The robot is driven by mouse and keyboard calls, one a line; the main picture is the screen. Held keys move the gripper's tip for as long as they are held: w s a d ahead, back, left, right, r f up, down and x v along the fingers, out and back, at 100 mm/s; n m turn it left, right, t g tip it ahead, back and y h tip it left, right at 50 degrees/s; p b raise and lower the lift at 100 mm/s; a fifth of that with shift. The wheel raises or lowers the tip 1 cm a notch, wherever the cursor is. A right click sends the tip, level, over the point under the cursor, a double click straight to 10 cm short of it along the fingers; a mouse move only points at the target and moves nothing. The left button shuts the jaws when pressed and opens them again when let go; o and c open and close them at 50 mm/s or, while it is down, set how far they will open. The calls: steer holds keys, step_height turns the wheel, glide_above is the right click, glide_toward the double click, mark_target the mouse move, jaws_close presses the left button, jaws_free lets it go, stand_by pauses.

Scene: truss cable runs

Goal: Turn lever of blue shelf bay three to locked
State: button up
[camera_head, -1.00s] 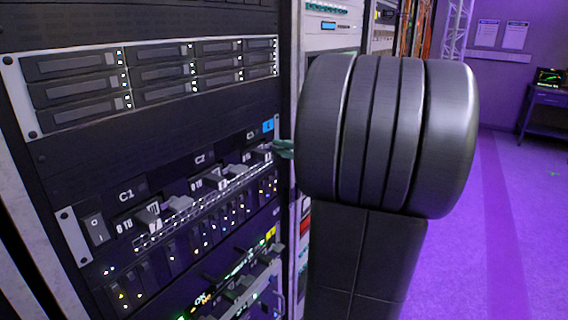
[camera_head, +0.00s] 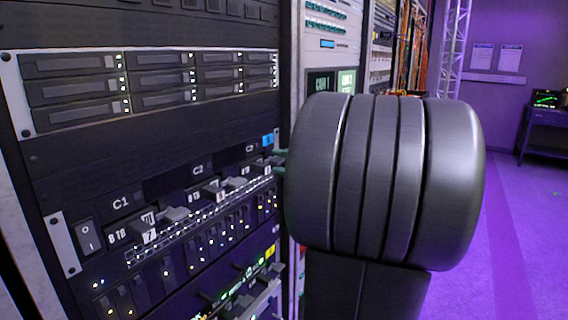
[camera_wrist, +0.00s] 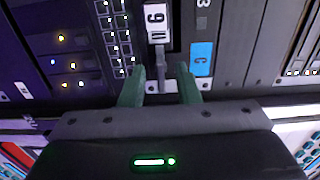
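The shelf with the blue tag (camera_head: 268,139) carries bays marked C1, C2 and C3. Bay three (camera_head: 251,149) is at its right end, partly hidden by my arm. Whether the lever is locked cannot be told. A green fingertip (camera_head: 280,152) shows in the head view.
The C1 lever (camera_head: 174,214) and C2 lever (camera_head: 233,183) stick out of the same shelf to the left. Drive trays (camera_head: 150,82) lie above, and a yellow-tagged shelf (camera_head: 270,251) lies below. Open purple floor (camera_head: 525,230) is at the right.

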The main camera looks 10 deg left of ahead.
steer(key=v, duration=1.3)
steer(key=shift+d, duration=0.4)
steer(key=shift+a+r, duration=0.1)
steer(key=shift+a, duration=0.05)
steer(key=x, duration=1.3)
steer(key=shift+a, duration=0.25)
